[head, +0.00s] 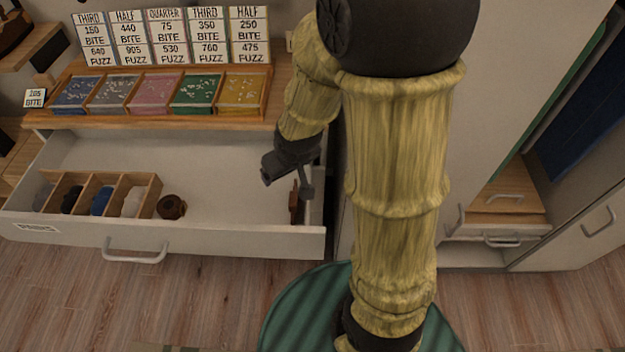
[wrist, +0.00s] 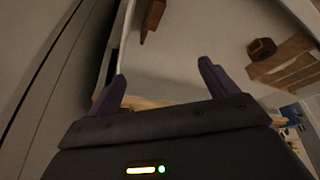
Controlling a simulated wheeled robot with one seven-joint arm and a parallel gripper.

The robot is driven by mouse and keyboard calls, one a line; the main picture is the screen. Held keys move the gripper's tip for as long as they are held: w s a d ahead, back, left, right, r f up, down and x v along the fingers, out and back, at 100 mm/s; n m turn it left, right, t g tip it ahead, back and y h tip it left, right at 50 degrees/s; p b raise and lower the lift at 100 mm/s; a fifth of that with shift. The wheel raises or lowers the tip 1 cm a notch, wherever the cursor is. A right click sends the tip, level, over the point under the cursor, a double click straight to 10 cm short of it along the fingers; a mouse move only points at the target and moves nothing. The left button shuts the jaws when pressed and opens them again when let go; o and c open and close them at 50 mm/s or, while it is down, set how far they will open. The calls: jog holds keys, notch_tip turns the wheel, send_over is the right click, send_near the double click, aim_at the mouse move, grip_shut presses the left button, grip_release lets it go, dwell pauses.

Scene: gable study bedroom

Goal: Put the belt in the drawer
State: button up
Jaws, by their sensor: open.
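The drawer (head: 225,238) is pulled out below the wooden counter, with its white floor showing. A dark brown coil (head: 172,207) that looks like a rolled belt lies on the drawer floor beside the wooden divider; it also shows in the wrist view (wrist: 262,48). A narrow reddish-brown piece (head: 294,201) is at the drawer's right end, also in the wrist view (wrist: 152,16); I cannot tell whether it is a belt. My gripper (head: 288,186) is over the drawer's right end, close to that piece. Its fingers (wrist: 162,74) are apart with nothing between them.
The wooden divider (head: 147,184) holds several dark, blue and white bundles on the drawer's left. The drawer's middle is clear. A tray of coloured compartments (head: 258,109) and sign cards (head: 165,40) stand on the counter above. A tall cabinet (head: 495,100) is at right.

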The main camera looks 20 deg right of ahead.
jog(key=s+d+r+m+g, duration=0.2)
jog(key=s+d+r, duration=0.1)
jog(key=s, duration=0.4)
jog(key=shift+s+m, duration=0.25)
jog(key=shift+m, duration=0.05)
